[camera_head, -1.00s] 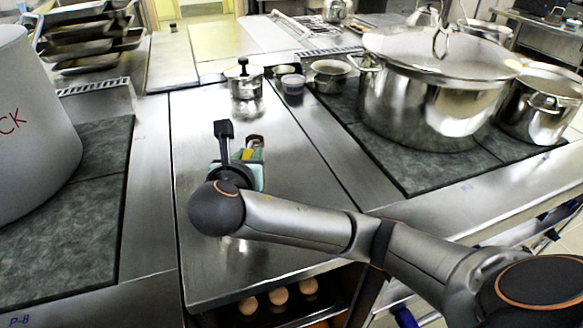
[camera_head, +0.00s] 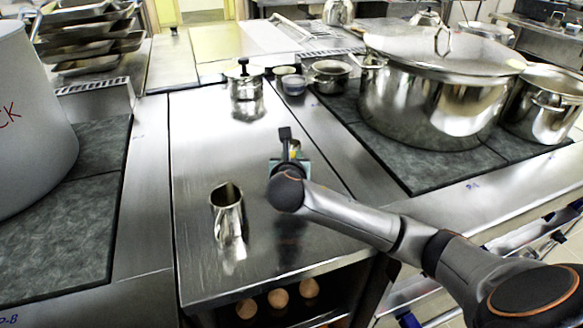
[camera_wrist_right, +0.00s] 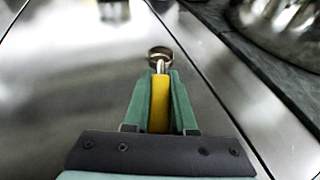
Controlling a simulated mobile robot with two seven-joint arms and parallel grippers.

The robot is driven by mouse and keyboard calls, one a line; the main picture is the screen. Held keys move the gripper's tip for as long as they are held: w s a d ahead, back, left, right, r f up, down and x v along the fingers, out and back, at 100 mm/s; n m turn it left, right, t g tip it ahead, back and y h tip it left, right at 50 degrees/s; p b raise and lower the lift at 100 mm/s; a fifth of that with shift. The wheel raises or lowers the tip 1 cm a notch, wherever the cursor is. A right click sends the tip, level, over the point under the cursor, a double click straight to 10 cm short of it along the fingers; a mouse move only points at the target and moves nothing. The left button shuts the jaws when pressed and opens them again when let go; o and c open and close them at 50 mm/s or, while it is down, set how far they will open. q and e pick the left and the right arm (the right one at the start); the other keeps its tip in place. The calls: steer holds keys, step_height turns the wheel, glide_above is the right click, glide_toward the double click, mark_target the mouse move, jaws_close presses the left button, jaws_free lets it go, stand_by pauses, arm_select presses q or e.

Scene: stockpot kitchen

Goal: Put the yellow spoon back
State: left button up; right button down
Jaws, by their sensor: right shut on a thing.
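My right gripper (camera_head: 292,158) is shut on the yellow spoon (camera_wrist_right: 160,106) and holds it over the steel counter, right of the counter's middle. In the right wrist view the green fingers of the gripper (camera_wrist_right: 160,88) clasp the yellow handle, and the spoon's metal end points away past the fingertips. In the head view the spoon is mostly hidden by the gripper and arm. A shiny metal pitcher (camera_head: 228,212) stands upright on the counter, to the left of the gripper and apart from it. My left gripper is not in view.
A lidded metal pot (camera_head: 245,92) and small bowls (camera_head: 294,85) stand at the back of the counter. A large lidded stockpot (camera_head: 425,105) is on the right hob, a big grey pot (camera_head: 30,130) on the left. Eggs (camera_head: 278,298) sit on a shelf below.

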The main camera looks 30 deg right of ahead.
step_height(320, 180, down, 3)
steer(key=shift+b, duration=0.3)
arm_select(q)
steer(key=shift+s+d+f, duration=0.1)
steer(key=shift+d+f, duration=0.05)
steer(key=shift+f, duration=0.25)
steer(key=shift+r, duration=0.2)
arm_select(e)
steer(key=c, duration=0.7)
jaws_free()
steer(key=shift+f, duration=0.1)
steer(key=shift+c, duration=0.2)
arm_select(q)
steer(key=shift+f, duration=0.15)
arm_select(e)
steer(key=shift+s+a+r, duration=0.2)
steer(key=shift+s+r, duration=0.05)
steer(key=p+v, duration=0.2)
steer(key=v, duration=0.8)
steer(key=shift+s+a+r, duration=0.2)
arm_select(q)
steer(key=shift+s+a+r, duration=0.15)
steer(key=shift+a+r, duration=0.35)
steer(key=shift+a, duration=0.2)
arm_select(e)
steer(key=shift+s+a+r, duration=0.1)
steer(key=shift+s+a, duration=0.1)
steer(key=shift+s, duration=0.15)
